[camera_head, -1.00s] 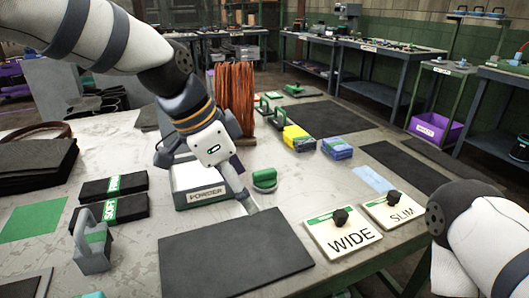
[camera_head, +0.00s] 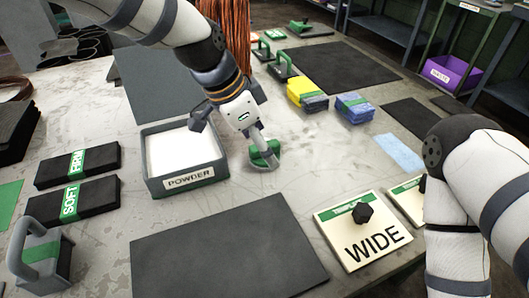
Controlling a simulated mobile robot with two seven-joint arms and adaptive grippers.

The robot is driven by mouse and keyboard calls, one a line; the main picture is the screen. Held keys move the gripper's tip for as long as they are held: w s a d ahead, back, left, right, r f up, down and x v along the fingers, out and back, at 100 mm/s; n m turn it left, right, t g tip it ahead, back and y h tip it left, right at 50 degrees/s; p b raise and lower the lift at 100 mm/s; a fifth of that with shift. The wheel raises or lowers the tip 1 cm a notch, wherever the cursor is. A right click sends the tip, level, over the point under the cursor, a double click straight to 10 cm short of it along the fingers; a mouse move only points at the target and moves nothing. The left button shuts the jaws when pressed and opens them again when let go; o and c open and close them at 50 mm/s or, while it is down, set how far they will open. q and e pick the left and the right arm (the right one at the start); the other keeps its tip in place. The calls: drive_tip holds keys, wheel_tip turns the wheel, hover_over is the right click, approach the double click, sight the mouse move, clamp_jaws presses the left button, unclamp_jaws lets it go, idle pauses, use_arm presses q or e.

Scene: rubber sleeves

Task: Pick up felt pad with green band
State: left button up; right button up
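A small round pad with a green top (camera_head: 264,158) and a pale lower rim sits on the table right of the powder tray; it looks like the felt pad with the green band. My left gripper (camera_head: 263,146) reaches down from above, its fingertips at the pad's top and partly covering it. I cannot tell whether the fingers are closed on it. The pad appears to rest on the table. My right arm (camera_head: 462,190) is at the right edge; its gripper is not in view.
A grey tray labelled POWDER (camera_head: 185,183) stands just left of the pad. A dark mat (camera_head: 225,250) lies in front. Black SOFT and FIRM blocks (camera_head: 78,165) lie left; a WIDE plate (camera_head: 362,232) lies right. Yellow (camera_head: 306,94) and blue (camera_head: 354,107) packs lie behind.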

use_arm(q)
drive_tip(key=x, duration=0.2)
drive_tip(key=shift+w+d+f, duration=0.1)
drive_tip(key=shift+f, duration=0.25)
drive_tip(key=shift+r, duration=0.15)
drive_tip(key=shift+c, duration=1)
drive_tip(key=c, duration=1)
drive_tip(key=shift+o, duration=0.2)
drive_tip(key=shift+r, duration=0.1)
